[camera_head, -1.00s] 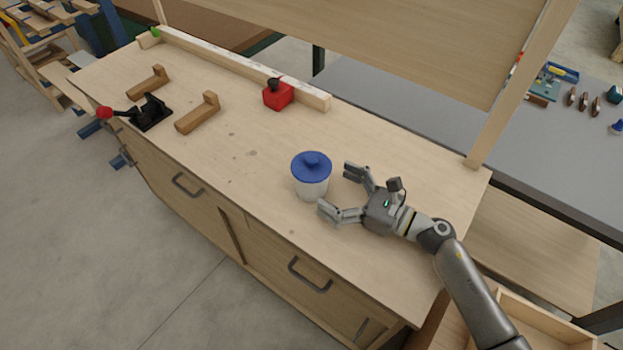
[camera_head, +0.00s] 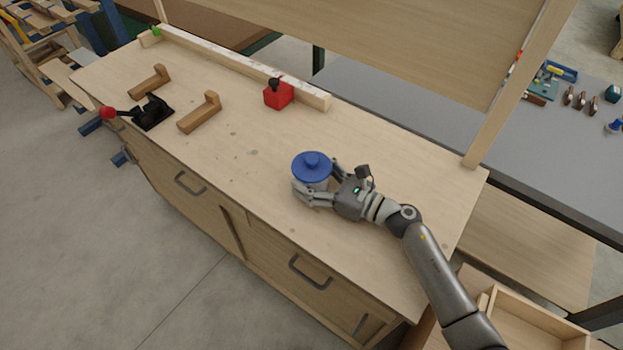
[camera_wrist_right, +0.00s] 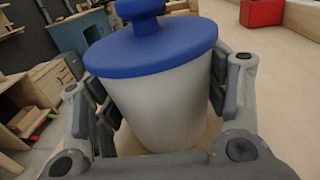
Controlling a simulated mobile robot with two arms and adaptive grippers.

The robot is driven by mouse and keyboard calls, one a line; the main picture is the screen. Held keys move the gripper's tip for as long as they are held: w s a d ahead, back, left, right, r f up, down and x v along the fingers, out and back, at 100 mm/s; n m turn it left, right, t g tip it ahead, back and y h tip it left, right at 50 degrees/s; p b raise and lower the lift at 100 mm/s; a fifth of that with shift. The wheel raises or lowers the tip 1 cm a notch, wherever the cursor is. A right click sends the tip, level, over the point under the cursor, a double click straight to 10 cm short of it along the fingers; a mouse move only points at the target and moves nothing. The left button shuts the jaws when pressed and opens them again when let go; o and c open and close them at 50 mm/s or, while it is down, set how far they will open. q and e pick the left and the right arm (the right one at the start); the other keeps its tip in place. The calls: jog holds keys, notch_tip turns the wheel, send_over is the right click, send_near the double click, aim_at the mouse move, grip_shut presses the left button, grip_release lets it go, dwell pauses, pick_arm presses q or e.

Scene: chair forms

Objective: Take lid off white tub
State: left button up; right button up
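The white tub (camera_head: 314,185) stands upright on the workbench with its blue knobbed lid (camera_head: 311,166) on top. My right gripper (camera_head: 319,184) has its fingers around the tub's body, below the lid. In the right wrist view the tub (camera_wrist_right: 160,108) fills the middle, with finger pads against its left and right sides, and the lid (camera_wrist_right: 150,48) sits flat above them. The fingertips are partly hidden behind the tub. My left gripper is not in view.
The wooden workbench (camera_head: 240,180) is clear around the tub. A red block with a black knob (camera_head: 278,94) stands behind it. Two wooden brackets (camera_head: 200,114) and a black clamp with a red knob (camera_head: 151,113) lie at the left. A wooden post (camera_head: 505,95) rises at the right.

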aim_at(298, 161)
jog(key=c, duration=0.4)
jog(key=shift+r, duration=0.45)
notch_tip(298, 161, up, 2)
jog(key=shift+r+b, duration=0.2)
jog(key=shift+b, duration=0.1)
jog(key=s+r+p, duration=0.1)
jog(key=s+r, duration=0.2)
jog(key=s, duration=0.1)
jog(key=s+r+p, duration=0.1)
jog(key=s+r, duration=0.2)
jog(key=s, duration=0.2)
jog(key=s+r+p, duration=0.1)
jog(key=s+r, duration=0.2)
jog(key=s, duration=0.2)
jog(key=shift+r, duration=0.4)
